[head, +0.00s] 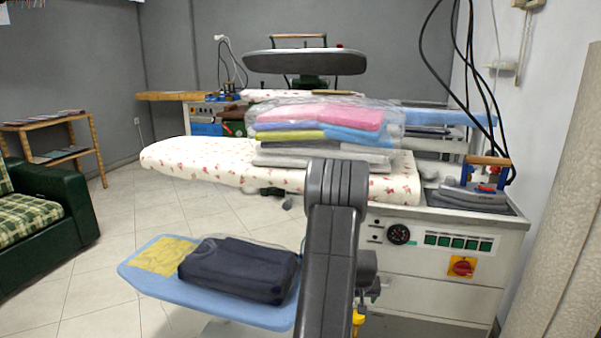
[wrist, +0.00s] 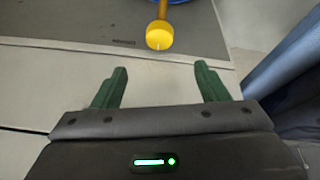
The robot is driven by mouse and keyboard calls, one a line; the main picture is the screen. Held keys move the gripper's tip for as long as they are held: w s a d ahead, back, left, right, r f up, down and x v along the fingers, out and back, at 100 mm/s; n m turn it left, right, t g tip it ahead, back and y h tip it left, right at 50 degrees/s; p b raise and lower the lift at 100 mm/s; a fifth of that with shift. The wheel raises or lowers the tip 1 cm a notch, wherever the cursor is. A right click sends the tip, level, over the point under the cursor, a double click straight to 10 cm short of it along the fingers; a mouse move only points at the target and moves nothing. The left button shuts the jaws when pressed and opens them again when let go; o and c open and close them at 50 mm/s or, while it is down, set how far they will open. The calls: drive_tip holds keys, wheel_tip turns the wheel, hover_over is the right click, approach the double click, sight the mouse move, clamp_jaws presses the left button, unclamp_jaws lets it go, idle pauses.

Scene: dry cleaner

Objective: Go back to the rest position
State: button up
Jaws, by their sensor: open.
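My gripper (wrist: 160,84) shows in the wrist view with its two green fingers spread apart and nothing between them. A yellow knob-like part (wrist: 160,36) lies beyond the fingertips, apart from them. In the head view my grey arm rises in the middle, in front of the ironing station; the gripper's fingers cannot be made out there. A small yellow part (head: 357,320) shows low beside the arm.
A flowered ironing board (head: 205,160) carries folded, plastic-wrapped clothes (head: 330,120). An iron (head: 475,192) stands at right. A blue board (head: 215,304) holds a dark wrapped bundle (head: 238,270) and yellow cloth (head: 165,256). A green sofa (head: 60,190) stands left; the tiled floor between is clear.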

drive_tip(key=b+x, duration=0.4)
drive_tip(key=x, duration=0.9)
drive_tip(key=shift+f, duration=0.2)
drive_tip(key=shift+a+r+m+b, duration=0.1)
drive_tip(key=shift+m+b, duration=0.3)
drive_tip(key=shift+b, duration=0.55)
drive_tip(key=m+h+b, duration=0.1)
drive_tip(key=m+b, duration=0.1)
drive_tip(key=b, duration=0.3)
drive_tip(key=m+b, duration=0.1)
drive_tip(key=m+g+h+b, duration=0.1)
drive_tip(key=m+b, duration=0.1)
drive_tip(key=shift+w+a, duration=0.15)
drive_tip(key=shift+a+r+p, duration=0.1)
drive_tip(key=shift+r+p, duration=0.4)
drive_tip(key=shift+r, duration=0.45)
drive_tip(key=s+a, duration=0.8)
drive_tip(key=shift+s+a+f+b, duration=0.2)
drive_tip(key=shift+s+b, duration=0.1)
drive_tip(key=shift+s, duration=0.05)
